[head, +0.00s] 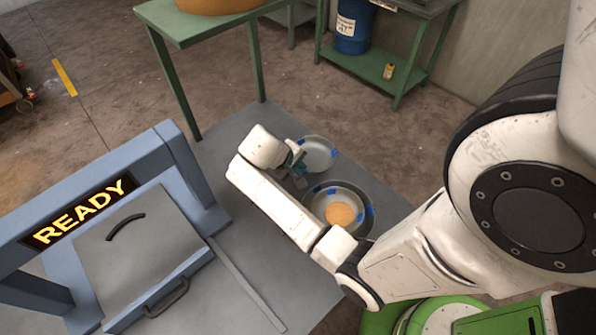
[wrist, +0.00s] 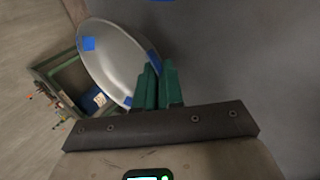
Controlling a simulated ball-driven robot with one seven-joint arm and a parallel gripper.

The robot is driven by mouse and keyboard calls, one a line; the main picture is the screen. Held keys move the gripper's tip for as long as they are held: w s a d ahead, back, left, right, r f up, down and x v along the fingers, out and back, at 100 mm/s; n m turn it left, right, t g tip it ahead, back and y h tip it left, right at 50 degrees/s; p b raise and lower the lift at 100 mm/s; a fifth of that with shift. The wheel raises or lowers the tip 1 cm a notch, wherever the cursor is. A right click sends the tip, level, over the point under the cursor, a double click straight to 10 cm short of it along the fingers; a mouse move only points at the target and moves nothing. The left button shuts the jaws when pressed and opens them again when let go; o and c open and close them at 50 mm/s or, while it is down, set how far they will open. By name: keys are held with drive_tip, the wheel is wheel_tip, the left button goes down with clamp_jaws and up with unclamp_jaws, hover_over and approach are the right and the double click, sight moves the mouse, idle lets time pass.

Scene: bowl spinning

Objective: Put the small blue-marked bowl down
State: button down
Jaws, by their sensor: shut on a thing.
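The small bowl (head: 318,152) is grey metal with blue marks, held at the table's far right edge. My gripper (head: 298,165) is on its left side. In the wrist view, the small bowl (wrist: 115,62) is tilted, and the green fingers of my gripper (wrist: 157,78) are shut on its rim. A larger grey bowl (head: 318,202), also blue-marked, stands just in front of it with a round orange thing (head: 340,214) inside. My gripper hides part of the small bowl's rim. I cannot tell how high the small bowl is above the table.
The grey table (head: 235,135) has clear room to the left of the bowls. A blue machine (head: 185,160) with a lit READY sign and a grey lid (head: 145,250) stands at the left. Green tables (head: 215,30) stand behind, one with a blue drum (head: 354,28) on its shelf.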

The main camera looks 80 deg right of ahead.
drive_tip(key=shift+f+p, duration=0.4)
drive_tip(key=shift+f, duration=1.15)
drive_tip(key=shift+f, duration=0.1)
drive_tip(key=c, duration=1.3)
unclamp_jaws()
drive_tip(key=shift+o, duration=0.2)
